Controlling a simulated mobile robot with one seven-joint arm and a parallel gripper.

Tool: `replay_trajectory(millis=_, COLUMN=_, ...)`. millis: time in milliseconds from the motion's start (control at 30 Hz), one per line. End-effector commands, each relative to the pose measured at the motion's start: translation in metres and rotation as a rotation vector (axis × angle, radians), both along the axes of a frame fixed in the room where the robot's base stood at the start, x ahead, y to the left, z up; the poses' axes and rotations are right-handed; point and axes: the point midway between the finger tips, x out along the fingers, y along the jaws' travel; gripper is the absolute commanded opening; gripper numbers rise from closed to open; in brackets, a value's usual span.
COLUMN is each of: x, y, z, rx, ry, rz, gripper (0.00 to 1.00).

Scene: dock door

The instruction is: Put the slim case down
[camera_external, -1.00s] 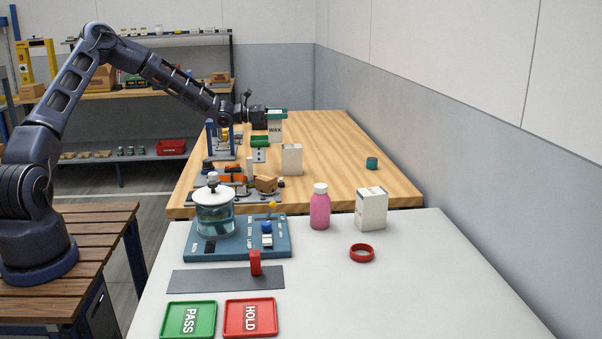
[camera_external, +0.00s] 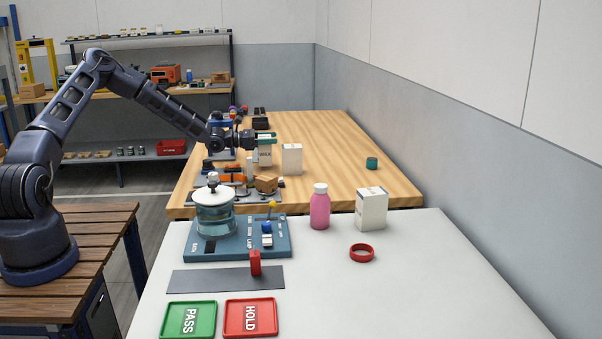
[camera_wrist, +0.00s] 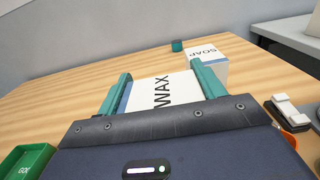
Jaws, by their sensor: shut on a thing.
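The slim case (camera_wrist: 160,92) is white with blue along one edge and reads WAX in the wrist view. It sits between the two teal fingers of my gripper (camera_wrist: 160,88), which is shut on it.
A white SOAP box (camera_wrist: 205,60) stands close to the case; it also shows in the external view (camera_external: 291,159). A small teal cylinder (camera_external: 371,163) stands farther right. A green GO tray (camera_wrist: 28,165) is at the lower left. The bench's right side (camera_external: 340,145) is mostly bare.

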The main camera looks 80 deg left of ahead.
Motion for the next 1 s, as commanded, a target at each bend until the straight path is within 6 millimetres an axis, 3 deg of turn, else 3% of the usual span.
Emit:
replay_trajectory(millis=133, x=0.000, y=0.000, z=-0.014, rx=-0.001, ry=-0.001, rz=0.000, gripper=0.40)
replay_trajectory(millis=567, x=0.000, y=0.000, z=-0.019, rx=0.001, ry=0.000, rz=0.000, gripper=0.40)
replay_trajectory(millis=600, x=0.000, y=0.000, z=-0.020, rx=0.000, ry=0.000, rz=0.000, gripper=0.72)
replay_trajectory(millis=700, x=0.000, y=0.000, z=-0.019, rx=0.000, ry=0.000, rz=0.000, gripper=0.90)
replay_trajectory(millis=1000, x=0.000, y=0.000, z=-0.018, rx=0.000, ry=0.000, rz=0.000, gripper=0.90)
